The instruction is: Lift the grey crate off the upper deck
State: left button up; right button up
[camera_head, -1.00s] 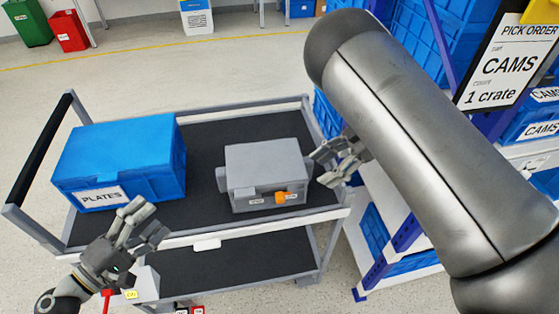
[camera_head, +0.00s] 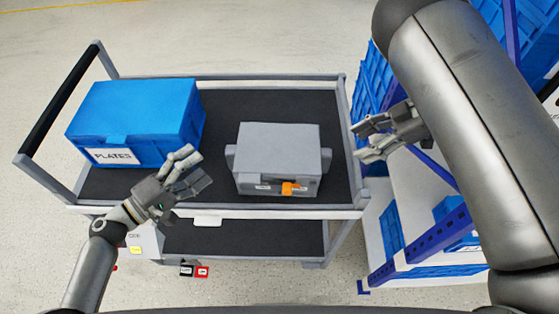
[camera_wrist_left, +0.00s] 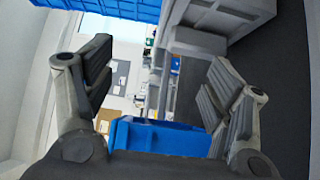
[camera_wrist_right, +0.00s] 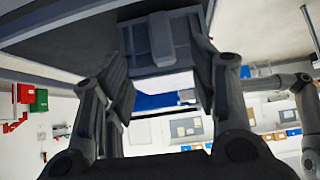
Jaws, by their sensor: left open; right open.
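The grey crate (camera_head: 279,150) sits on the black upper deck (camera_head: 225,113) of a cart in the head view, right of the deck's middle. It has side handles and an orange switch (camera_head: 288,188) on its front. My left gripper (camera_head: 188,171) is open and empty, left of the crate, in front of the blue crate. My right gripper (camera_head: 366,137) is open and empty, right of the crate and apart from it. The grey crate's side also shows in the right wrist view (camera_wrist_right: 148,40), beyond the fingers, and in the left wrist view (camera_wrist_left: 225,18).
A blue crate labelled PLATES (camera_head: 140,122) stands on the deck's left. The cart has a raised rim and a black push handle (camera_head: 62,105) at left. A blue-and-white rack (camera_head: 415,250) stands close on the right. A lower deck (camera_head: 240,238) lies beneath.

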pick_arm(q)
notch_tip(320, 180, down, 5)
jog(key=shift+s+a+f, duration=0.1)
jog(key=shift+a+f, duration=0.05)
jog(key=shift+f, duration=0.05)
jog(key=x, duration=0.6)
pick_arm(e)
jog(key=x, duration=0.8)
jog(key=shift+r, duration=0.15)
pick_arm(q)
jog(key=shift+x, duration=0.8)
pick_arm(e)
jog(key=shift+s+a+f, duration=0.1)
jog(key=shift+a+f, duration=0.25)
jog(key=shift+a, duration=0.15)
pick_arm(q)
jog(key=c, duration=0.9)
pick_arm(e)
jog(key=c, duration=0.9)
pick_arm(q)
jog(key=shift+c, duration=0.4)
pick_arm(e)
grip_shut()
pick_arm(q)
jog(key=shift+r, duration=0.1)
